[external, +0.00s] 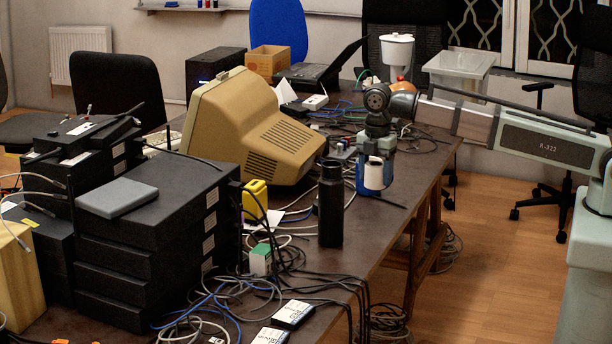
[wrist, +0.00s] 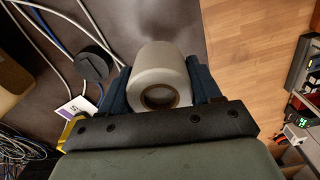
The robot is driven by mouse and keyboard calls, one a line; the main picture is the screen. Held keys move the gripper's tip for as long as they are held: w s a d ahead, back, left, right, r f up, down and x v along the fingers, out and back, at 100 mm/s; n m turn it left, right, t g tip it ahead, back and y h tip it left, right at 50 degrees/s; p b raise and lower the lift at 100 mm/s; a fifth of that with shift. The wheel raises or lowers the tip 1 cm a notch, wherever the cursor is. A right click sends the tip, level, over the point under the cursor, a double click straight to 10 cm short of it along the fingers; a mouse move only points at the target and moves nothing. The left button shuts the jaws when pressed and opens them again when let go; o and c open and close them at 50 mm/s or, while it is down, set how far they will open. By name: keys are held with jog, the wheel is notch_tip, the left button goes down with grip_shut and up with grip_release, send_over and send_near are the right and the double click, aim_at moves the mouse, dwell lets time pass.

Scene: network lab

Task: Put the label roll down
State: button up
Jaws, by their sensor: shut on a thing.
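The label roll is a white roll with a hollow core; it shows in the external view (external: 374,174) and the wrist view (wrist: 158,72). My gripper (external: 375,178) is shut on it, with one dark blue finger on each side, as the wrist view (wrist: 160,85) shows. The roll is over the dark brown table (external: 405,212), near its right edge. I cannot tell whether its underside touches the tabletop.
A black bottle (external: 331,203) stands left of my gripper. A beige monitor (external: 255,125) and stacked black boxes (external: 155,240) are farther left. Cables (external: 240,295) lie across the tabletop. The wooden floor (external: 500,270) drops away right of the table edge.

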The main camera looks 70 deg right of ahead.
aim_at(374, 221)
jog(key=shift+f, duration=4.9)
jog(key=shift+f, duration=0.15)
jog(key=o, duration=1.1)
jog(key=shift+o, duration=0.2)
notch_tip(374, 221, up, 12)
jog(key=shift+r, duration=0.15)
